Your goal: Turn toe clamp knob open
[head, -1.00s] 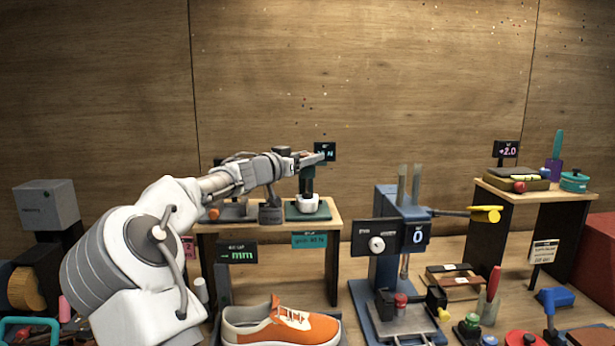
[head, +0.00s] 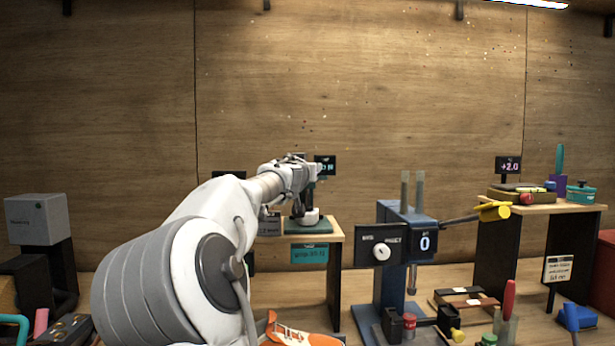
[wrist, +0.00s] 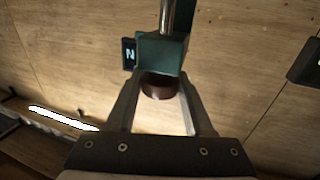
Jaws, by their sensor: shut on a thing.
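In the wrist view a dark red-brown round knob (wrist: 160,87) sits at the end of a teal block (wrist: 161,54) with a metal rod behind it. My gripper (wrist: 158,92) has one finger on each side of the knob and is shut on it. In the head view my gripper (head: 312,172) is at the top of a teal clamp stand (head: 308,226) on a small wooden shelf. My wrist hides the knob there. An orange sneaker (head: 300,338) shows partly at the bottom edge, its left side hidden by my arm.
A small display (head: 325,165) stands close behind my gripper. A blue press (head: 396,270) with a dial panel and yellow-tipped lever stands to the right. A second shelf (head: 540,205) with pots and tools is farther right. The wall behind is bare.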

